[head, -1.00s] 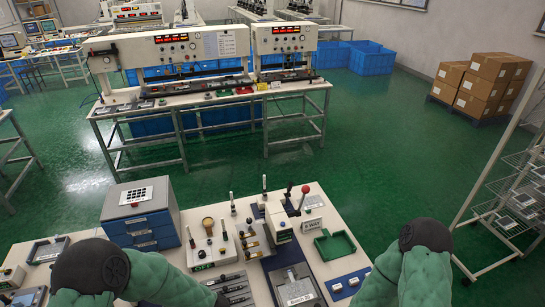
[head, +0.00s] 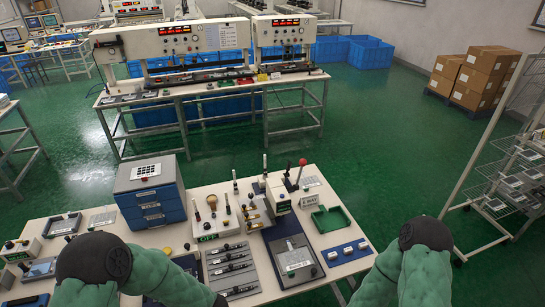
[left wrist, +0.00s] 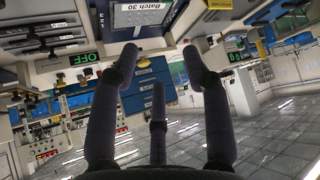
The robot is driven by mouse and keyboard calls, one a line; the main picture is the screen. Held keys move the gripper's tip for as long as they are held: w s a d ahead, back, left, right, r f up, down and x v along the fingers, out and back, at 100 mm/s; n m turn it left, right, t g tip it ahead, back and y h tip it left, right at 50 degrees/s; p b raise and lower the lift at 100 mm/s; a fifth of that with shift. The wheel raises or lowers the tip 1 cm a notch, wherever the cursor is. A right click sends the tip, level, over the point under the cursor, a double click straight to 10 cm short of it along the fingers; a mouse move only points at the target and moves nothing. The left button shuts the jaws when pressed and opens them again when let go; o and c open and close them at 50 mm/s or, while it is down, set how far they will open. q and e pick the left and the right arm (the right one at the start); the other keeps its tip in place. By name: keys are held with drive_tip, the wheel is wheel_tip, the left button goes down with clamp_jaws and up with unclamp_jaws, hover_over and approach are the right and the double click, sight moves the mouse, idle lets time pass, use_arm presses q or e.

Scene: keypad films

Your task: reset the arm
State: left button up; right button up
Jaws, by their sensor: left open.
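My left gripper (left wrist: 168,62) shows in the left wrist view, with its dark fingers spread apart and nothing between them. That view is turned over, with a panel labelled "Batch 30" (left wrist: 140,14) and a green "OFF" display (left wrist: 84,58) upside down beyond the fingers. In the head view my left arm (head: 130,280) comes in at the lower left and my right arm (head: 412,270) at the lower right, both over the near edge of the bench. The left hand is not clearly seen there. My right gripper is out of view.
The near bench (head: 335,232) holds a blue drawer box (head: 150,200), a switch box with levers (head: 212,226), a green tray (head: 332,218), a grey plate fixture (head: 292,258) and a red-knobbed lever (head: 302,163). Open green floor (head: 375,130) lies beyond.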

use_arm(q)
drive_tip(key=d+f+m+h+b, duration=0.3)
drive_tip(key=d+f+b, duration=0.2)
drive_tip(key=f, duration=0.5)
drive_tip(key=s+d+f+m+g+h+b, duration=0.2)
drive_tip(key=s+d+f+m+h+b, duration=0.1)
drive_tip(key=f, duration=0.6)
drive_tip(key=s+d+f+m+g+h+b, duration=0.2)
drive_tip(key=s+d+f+m+h+b, duration=0.1)
drive_tip(key=s+d+f+h+b, duration=0.2)
drive_tip(key=s+d+f+b, duration=0.2)
drive_tip(key=s+d+f, duration=0.2)
drive_tip(key=shift+d+f+b, duration=0.2)
drive_tip(key=shift+f+b, duration=0.1)
drive_tip(key=shift+f, duration=0.1)
